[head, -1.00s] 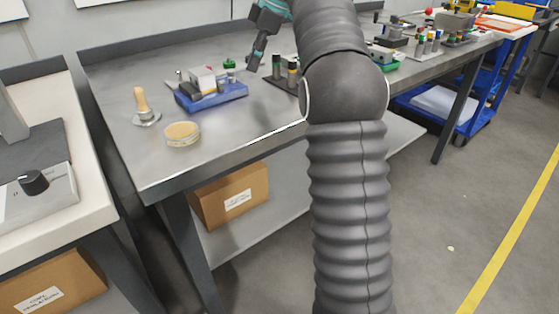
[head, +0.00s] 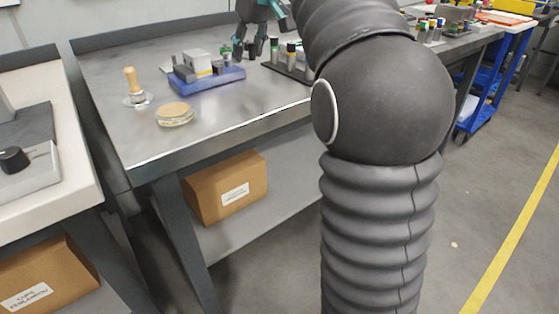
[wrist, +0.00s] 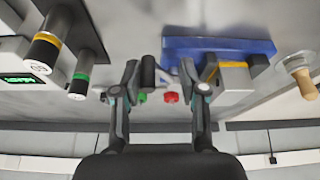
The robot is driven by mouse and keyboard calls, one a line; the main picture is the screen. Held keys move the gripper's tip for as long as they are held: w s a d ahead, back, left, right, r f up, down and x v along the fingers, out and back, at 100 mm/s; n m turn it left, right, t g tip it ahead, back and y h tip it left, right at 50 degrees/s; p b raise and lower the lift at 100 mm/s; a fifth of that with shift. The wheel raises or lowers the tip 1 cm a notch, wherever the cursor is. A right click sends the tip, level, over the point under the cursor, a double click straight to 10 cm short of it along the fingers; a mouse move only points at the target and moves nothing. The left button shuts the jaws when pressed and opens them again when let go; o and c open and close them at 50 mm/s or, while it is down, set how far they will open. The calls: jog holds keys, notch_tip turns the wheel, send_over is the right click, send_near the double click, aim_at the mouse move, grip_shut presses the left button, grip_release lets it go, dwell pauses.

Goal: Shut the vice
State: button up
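The vice (head: 207,79) has a blue base with grey blocks on top and sits on the grey workbench in the head view. In the wrist view its blue base (wrist: 215,46) is at the top, with a grey block (wrist: 234,82) below. My gripper (head: 246,46) is just behind the vice's right end in the head view. In the wrist view my gripper (wrist: 160,92) has its two fingers wide apart. A dark cylinder (wrist: 148,74), possibly the vice's handle, shows between them, with no visible contact. I cannot tell whether the jaws are apart.
A wooden-handled stamp (head: 131,82) and a round tan-lidded dish (head: 175,114) are left of the vice. Dark cylinders in a rack (head: 290,55) stand close on its right. A red knob (wrist: 171,97) shows between the fingers. The bench's front left is clear.

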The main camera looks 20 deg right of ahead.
jog(key=m+b, duration=0.1)
jog(key=a+m+h+b, duration=0.1)
jog(key=m+b, duration=0.1)
jog(key=s+a+m+b, duration=0.1)
jog(key=shift+s+a+f+t+h+b, duration=0.1)
jog(key=shift+f+t+h+b, duration=0.15)
jog(key=shift+t+h+b, duration=0.1)
jog(key=w+p+v, duration=0.1)
jog(key=p+v, duration=0.5)
jog(key=v, duration=0.8)
jog(key=s+f, duration=1.8)
jog(key=f, duration=0.4)
jog(key=shift+s+f+t, duration=0.3)
jog(key=shift+s+t, duration=0.05)
